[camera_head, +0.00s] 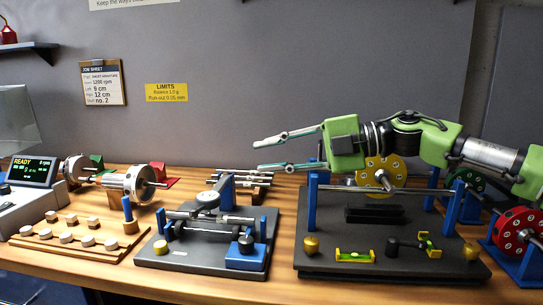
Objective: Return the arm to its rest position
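My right arm reaches in from the right. Its gripper (259,156) points left, above the bench and behind the dial gauge fixture. Its two grey fingers are spread apart with nothing between them, so it is open. The green wrist is above the balancing stand (390,272), where a yellow rotor disc (380,177) on a shaft is partly hidden behind the stand's front shaft and my arm. My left gripper is not in view.
A gauge fixture (205,262) stands mid-bench. A wooden tray (70,240) of small weights and a machine with a READY display (33,171) are at left. A red rotor (517,232) and a green rotor (467,182) stand at right. A grey wall (300,60) rises behind.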

